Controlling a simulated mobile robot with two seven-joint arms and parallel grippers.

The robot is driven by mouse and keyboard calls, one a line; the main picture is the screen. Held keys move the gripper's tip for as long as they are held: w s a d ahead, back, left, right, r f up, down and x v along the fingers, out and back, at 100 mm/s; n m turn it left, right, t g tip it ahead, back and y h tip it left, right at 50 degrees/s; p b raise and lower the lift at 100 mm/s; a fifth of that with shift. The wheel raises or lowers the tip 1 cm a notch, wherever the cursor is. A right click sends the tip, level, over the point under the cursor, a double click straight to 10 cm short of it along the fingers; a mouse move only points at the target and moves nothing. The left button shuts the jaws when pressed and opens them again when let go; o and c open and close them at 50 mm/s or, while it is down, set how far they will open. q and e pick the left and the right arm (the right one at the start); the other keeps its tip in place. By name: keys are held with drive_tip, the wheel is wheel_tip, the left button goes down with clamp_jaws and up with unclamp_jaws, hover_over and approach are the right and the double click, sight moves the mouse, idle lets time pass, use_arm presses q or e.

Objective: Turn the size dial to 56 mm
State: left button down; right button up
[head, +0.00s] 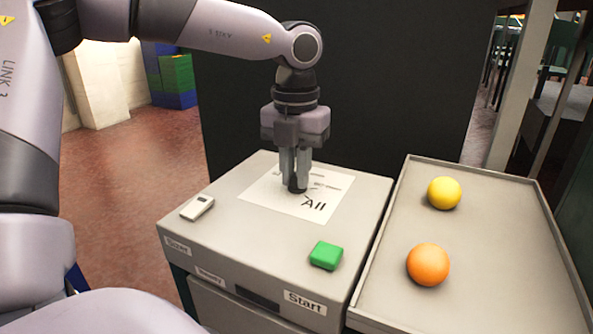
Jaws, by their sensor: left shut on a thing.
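The size dial (297,186) is a small dark knob on a white printed label (258,194) on top of the grey machine box. The label shows the word "All" near its front edge; the other marks are too small or hidden to read. My left gripper (296,178) points straight down over the label, with its fingers shut on the dial. The fingers hide much of the dial, so I cannot tell which mark it points to. My right gripper is not in view.
A green button (326,255) sits above the "Start" label at the box's front right. A white switch (197,207) is at the left. A grey tray (500,265) on the right holds a yellow fruit (444,193) and an orange (428,264). A black panel (400,90) stands behind.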

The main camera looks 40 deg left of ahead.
sight(295, 175)
use_arm(q)
drive_tip(key=shift+r+m, duration=0.1)
drive_tip(key=shift+m, duration=0.4)
drive_tip(key=c, duration=1.1)
unclamp_jaws()
drive_tip(key=shift+r+p, duration=0.3)
drive_tip(key=shift+r, duration=3.25)
